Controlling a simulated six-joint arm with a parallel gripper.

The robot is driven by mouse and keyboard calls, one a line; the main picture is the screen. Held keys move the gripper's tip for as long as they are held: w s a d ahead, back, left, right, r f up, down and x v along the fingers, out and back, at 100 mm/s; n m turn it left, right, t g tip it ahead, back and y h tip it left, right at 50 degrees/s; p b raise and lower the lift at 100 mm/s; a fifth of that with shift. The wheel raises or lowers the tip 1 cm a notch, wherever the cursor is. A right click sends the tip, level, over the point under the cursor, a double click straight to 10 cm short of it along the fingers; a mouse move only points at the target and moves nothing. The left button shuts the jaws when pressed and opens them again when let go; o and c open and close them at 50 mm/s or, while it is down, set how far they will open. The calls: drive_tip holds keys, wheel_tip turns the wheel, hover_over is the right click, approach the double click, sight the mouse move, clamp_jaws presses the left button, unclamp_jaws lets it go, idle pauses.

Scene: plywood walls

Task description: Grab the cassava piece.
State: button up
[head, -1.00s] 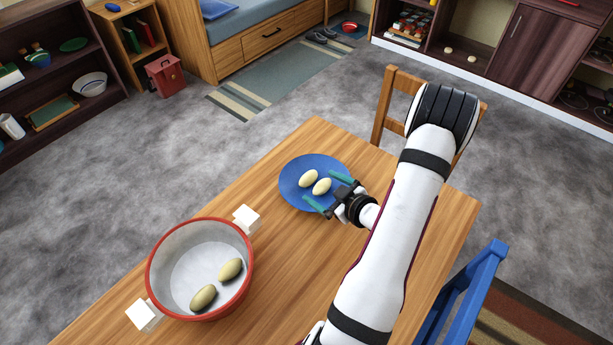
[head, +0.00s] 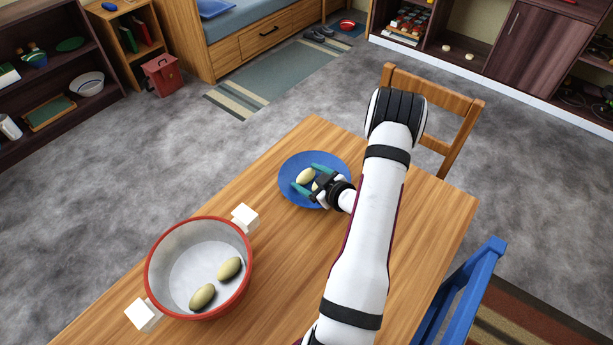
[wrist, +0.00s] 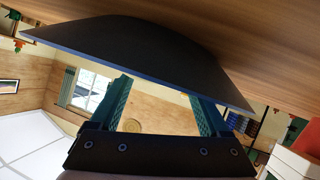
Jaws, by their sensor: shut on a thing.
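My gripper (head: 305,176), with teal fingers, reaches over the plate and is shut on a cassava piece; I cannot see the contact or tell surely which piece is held. In the wrist view, the dark plate edge (wrist: 130,50) covers the tips of my two fingers (wrist: 158,100), and no piece is clear there.
A red-rimmed pot (head: 150,270) with white handles stands at the table's left, with two greenish-brown oval pieces (head: 216,283) inside. The wooden table (head: 290,270) is bare between pot and arm. A wooden chair (head: 455,150) and a blue chair (head: 465,290) stand at its edges.

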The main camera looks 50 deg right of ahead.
clamp_jaws()
drive_tip(key=shift+r, duration=0.1)
